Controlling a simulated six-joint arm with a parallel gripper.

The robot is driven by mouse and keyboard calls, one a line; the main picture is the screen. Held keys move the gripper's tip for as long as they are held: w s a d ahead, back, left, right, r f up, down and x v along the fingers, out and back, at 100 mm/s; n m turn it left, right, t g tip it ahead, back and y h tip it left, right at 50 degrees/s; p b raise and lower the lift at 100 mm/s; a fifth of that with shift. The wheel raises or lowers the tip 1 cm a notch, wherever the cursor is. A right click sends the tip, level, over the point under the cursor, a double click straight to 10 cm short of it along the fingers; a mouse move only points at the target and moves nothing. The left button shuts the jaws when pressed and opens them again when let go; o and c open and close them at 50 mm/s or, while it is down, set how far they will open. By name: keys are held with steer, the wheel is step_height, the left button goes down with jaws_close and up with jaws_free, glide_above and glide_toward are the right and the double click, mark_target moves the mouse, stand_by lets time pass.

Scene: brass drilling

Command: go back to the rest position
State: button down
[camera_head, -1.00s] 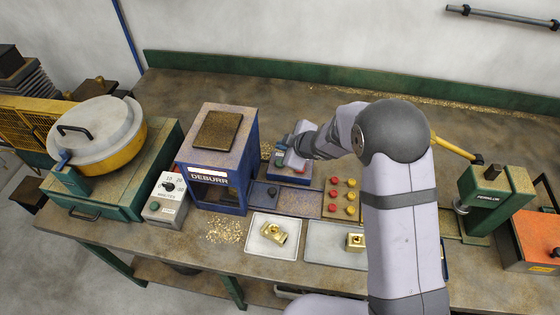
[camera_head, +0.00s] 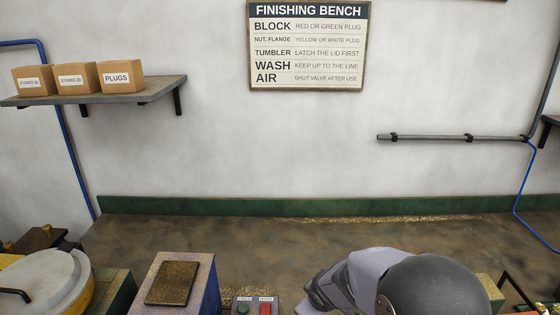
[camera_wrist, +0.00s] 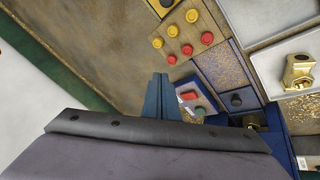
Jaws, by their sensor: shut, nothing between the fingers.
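My gripper (camera_wrist: 160,78) shows in the wrist view as two dark blue fingers shut together with nothing between them. In that view the fingertips lie just left of the small button box, which has a red button (camera_wrist: 189,95) and a green button (camera_wrist: 200,111). I cannot tell how high they are above the bench. In the head view only part of my arm shows at the bottom, right of the same button box (camera_head: 254,300). My gripper is not visible there.
The blue deburr machine (camera_head: 205,285) stands left of the button box. Red and yellow plugs (camera_wrist: 173,30) sit on a board, and a brass fitting (camera_wrist: 298,72) lies in a tray (camera_wrist: 262,66). The rear bench top (camera_head: 200,232) is clear up to the green back rail (camera_head: 250,207).

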steer(key=s+d+m+g, duration=0.2)
steer(key=s+m+g, duration=0.1)
steer(key=s, duration=0.8)
steer(key=s+d+m+g, duration=0.2)
steer(key=s+m, duration=0.3)
steer(key=s, duration=0.7)
steer(key=shift+d+r+g, duration=0.35)
steer(key=shift+d+g, duration=0.05)
steer(key=shift+d, duration=0.4)
